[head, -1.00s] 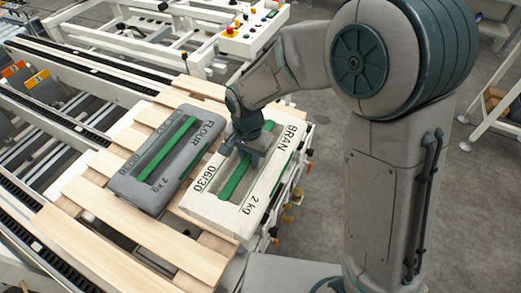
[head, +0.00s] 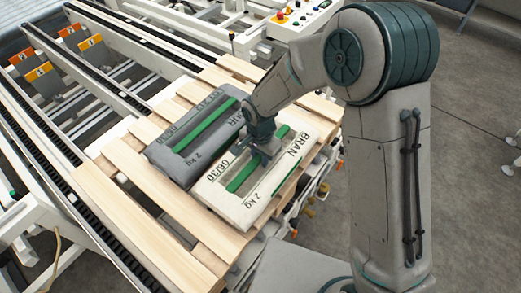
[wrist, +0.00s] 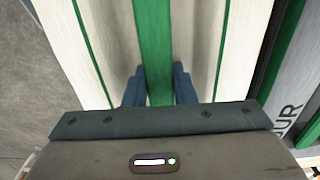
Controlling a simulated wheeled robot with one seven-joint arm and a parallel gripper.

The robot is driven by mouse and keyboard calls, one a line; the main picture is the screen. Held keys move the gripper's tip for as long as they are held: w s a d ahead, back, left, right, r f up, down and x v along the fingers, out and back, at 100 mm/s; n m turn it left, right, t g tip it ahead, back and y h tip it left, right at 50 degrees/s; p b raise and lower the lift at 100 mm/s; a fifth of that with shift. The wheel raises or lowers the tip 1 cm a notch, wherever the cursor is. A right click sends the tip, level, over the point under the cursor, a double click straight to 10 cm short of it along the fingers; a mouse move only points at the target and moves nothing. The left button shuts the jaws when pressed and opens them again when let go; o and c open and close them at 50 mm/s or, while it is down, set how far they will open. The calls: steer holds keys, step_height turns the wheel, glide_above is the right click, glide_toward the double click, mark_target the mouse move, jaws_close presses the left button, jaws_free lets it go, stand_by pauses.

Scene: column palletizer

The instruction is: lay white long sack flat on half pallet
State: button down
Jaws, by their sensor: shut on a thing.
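The white long sack (head: 232,201), marked BRAN with a green strap handle along its top, lies flat on the slatted wooden half pallet (head: 109,197). My gripper (head: 262,150) is over the middle of the sack, shut on its green strap. In the wrist view my gripper's blue fingers (wrist: 159,86) sit on either side of the green strap (wrist: 153,35), with the white sack (wrist: 105,45) filling most of the view below. Whether the sack's underside rests fully on the slats is hidden.
A grey FLOUR sack (head: 166,158) with a green strap lies close beside the white one on the left. Bare slats show at the front and back of the pallet. Conveyor rails (head: 58,150) run along the left, and a control panel (head: 300,12) stands at the back.

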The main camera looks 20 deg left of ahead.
mark_target(260, 156)
steer(key=shift+f, duration=0.15)
steer(key=c, duration=1.2)
jaws_free()
step_height(260, 156, up, 12)
steer(key=d+r+n+t, duration=0.1)
steer(key=d+r, duration=0.3)
steer(key=d, duration=0.5)
steer(key=d+r+t, duration=0.1)
steer(key=d+r, duration=0.3)
steer(key=d, duration=0.6)
steer(key=s+d+r+n, duration=0.2)
steer(key=s+d, duration=0.6)
steer(key=d, duration=0.5)
steer(key=shift+s+d+r+t, duration=0.15)
steer(key=shift+s+r+t, duration=0.05)
steer(key=shift+s+t, duration=0.2)
